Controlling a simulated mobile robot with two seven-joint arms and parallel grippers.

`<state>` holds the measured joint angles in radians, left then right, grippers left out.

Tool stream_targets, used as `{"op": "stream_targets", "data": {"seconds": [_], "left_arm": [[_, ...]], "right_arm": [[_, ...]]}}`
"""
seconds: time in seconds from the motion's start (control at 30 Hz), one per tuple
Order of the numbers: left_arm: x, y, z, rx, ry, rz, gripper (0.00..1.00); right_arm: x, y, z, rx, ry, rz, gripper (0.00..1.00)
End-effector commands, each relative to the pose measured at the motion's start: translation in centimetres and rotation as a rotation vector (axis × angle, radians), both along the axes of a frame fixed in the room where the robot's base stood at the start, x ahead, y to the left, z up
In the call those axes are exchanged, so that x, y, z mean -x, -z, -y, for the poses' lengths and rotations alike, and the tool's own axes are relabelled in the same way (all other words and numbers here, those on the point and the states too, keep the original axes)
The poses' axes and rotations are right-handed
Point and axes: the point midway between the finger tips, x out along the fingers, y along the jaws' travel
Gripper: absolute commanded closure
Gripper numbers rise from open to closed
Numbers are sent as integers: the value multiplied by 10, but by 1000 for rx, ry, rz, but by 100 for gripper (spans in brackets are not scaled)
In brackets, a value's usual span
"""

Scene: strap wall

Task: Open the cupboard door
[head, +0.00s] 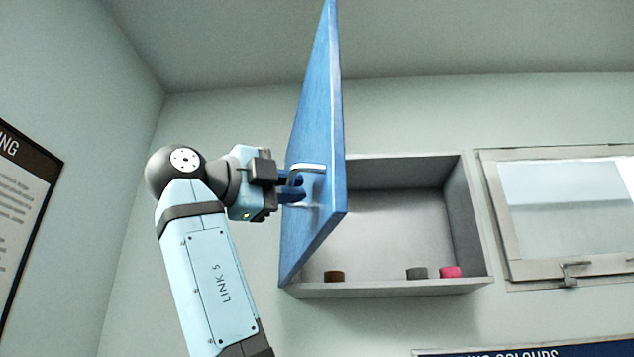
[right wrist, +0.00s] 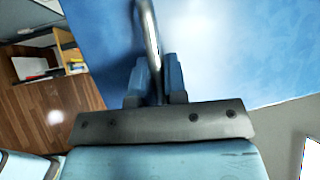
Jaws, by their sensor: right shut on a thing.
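The blue cupboard door (head: 318,140) stands swung wide open at the left side of the grey wall cupboard (head: 390,290), its edge toward me. A silver bar handle (head: 308,167) is on the door's left face. My right gripper (head: 294,188) is shut on the handle, coming from the left. In the right wrist view the two blue fingers (right wrist: 157,80) close around the metal handle (right wrist: 149,40), with the blue door (right wrist: 230,50) behind. My left gripper is not in view.
Inside the cupboard sit a brown roll (head: 334,277), a grey roll (head: 416,273) and a pink roll (head: 450,272). A framed window (head: 500,220) is to the right. A poster (head: 30,190) hangs at the left. The wall below the cupboard is mostly bare.

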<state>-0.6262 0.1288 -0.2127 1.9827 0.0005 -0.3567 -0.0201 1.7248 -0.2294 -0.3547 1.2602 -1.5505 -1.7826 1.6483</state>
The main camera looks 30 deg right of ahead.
Motion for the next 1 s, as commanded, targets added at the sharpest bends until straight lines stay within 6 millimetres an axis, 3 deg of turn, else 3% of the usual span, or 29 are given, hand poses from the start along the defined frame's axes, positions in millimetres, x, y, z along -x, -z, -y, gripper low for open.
{"op": "stream_targets", "data": {"seconds": [0.2,0.5,1.0], "left_arm": [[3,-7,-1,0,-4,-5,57],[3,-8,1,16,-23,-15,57],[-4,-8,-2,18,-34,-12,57]], "right_arm": [[-18,-1,-41,2,93,-4,100],[-38,0,-78,0,185,-3,100],[-49,1,-95,0,228,0,100]]}}
